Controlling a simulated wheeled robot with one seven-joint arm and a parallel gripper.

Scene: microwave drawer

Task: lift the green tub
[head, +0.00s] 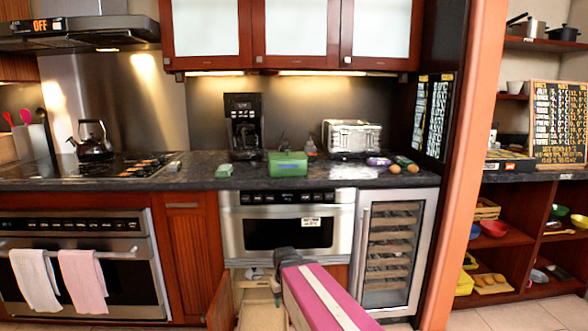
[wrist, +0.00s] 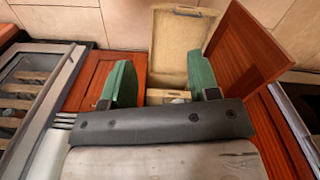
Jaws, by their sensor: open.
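The green tub (head: 287,166) sits on the dark counter above the microwave, in the middle of the head view. It does not show in the wrist view. My gripper (head: 284,262) is well below the counter, in front of the open cabinet space under the microwave. Its fingertips are hard to make out in the head view. In the wrist view my gripper (wrist: 160,85) has its two green fingers spread wide, with nothing held between them. It is apart from the tub.
A smaller green item (head: 224,170) lies left of the tub, and a coffee maker (head: 243,125) stands behind. A toaster (head: 351,138) and small items are to the right. Below, a red wood panel (head: 221,302) sticks out beside the pale open drawer (wrist: 182,45).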

